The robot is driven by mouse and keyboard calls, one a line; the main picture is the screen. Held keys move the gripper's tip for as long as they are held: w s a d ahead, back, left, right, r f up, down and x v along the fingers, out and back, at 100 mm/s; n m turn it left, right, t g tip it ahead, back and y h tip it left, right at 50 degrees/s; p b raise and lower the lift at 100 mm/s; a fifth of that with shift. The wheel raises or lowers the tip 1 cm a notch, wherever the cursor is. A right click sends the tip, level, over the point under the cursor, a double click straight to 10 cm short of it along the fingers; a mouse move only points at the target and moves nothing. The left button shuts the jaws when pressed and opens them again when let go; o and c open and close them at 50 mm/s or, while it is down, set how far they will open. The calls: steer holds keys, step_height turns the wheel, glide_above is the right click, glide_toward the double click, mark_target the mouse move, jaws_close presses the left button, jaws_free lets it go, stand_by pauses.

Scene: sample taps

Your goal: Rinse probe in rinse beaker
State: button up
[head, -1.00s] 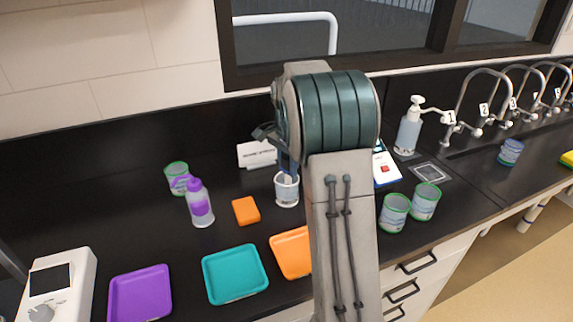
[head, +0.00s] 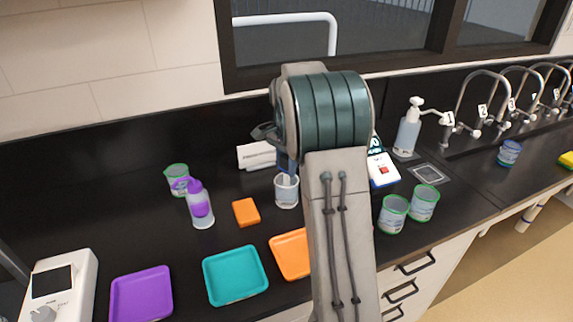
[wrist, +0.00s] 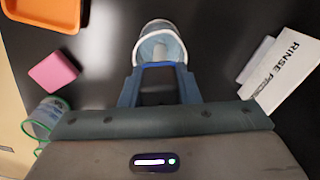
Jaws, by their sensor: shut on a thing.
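The rinse beaker (head: 286,192), a clear cup with a pale rim, stands on the black bench. It also shows at the top middle of the wrist view (wrist: 160,32). My gripper (wrist: 160,78) is shut, its blue-grey fingers close to the beaker's rim. In the head view my gripper (head: 286,164) is over the beaker's mouth, partly hidden by my arm. A pale, slim thing that looks like the probe (wrist: 160,53) shows between the fingers, within the beaker's outline. Its tip and depth cannot be made out.
A white rinse card (head: 256,155) stands behind the beaker. An orange block (head: 246,212) and a purple bottle (head: 200,205) are to the left. Green-rimmed beakers (head: 393,213) stand right of my arm. A pink block (wrist: 53,72) shows in the wrist view. Trays (head: 235,274) line the front.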

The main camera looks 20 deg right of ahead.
steer(key=shift+r+p, duration=3.55)
steer(key=shift+r, duration=1.15)
step_height(320, 180, up, 3)
steer(key=p, duration=0.2)
steer(key=shift+p, duration=0.35)
steer(key=shift+s, duration=0.1)
